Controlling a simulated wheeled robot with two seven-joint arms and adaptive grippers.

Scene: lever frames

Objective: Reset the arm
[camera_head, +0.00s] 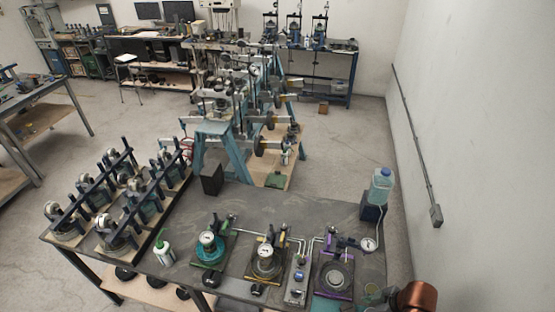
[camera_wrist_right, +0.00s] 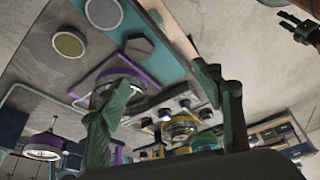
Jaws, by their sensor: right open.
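My right arm comes into the head view at the bottom right corner, where its copper-coloured link (camera_head: 415,297) shows beside the table's right end. In the right wrist view my right gripper (camera_wrist_right: 165,82) has its two green fingers spread apart, with nothing held between them. Behind the fingers is the bench equipment, including a purple-framed device (camera_wrist_right: 120,85) and a unit with several knobs (camera_wrist_right: 178,108). I cannot tell how far the fingers are from these.
The grey table (camera_head: 200,285) carries a teal gauge device (camera_head: 209,252), a yellow-based one (camera_head: 266,262), a purple-based one (camera_head: 335,279) and a clear bottle (camera_head: 381,186). Racks of wheels (camera_head: 105,200) stand left. A wall (camera_head: 470,150) bounds the right; open floor (camera_head: 345,135) lies behind.

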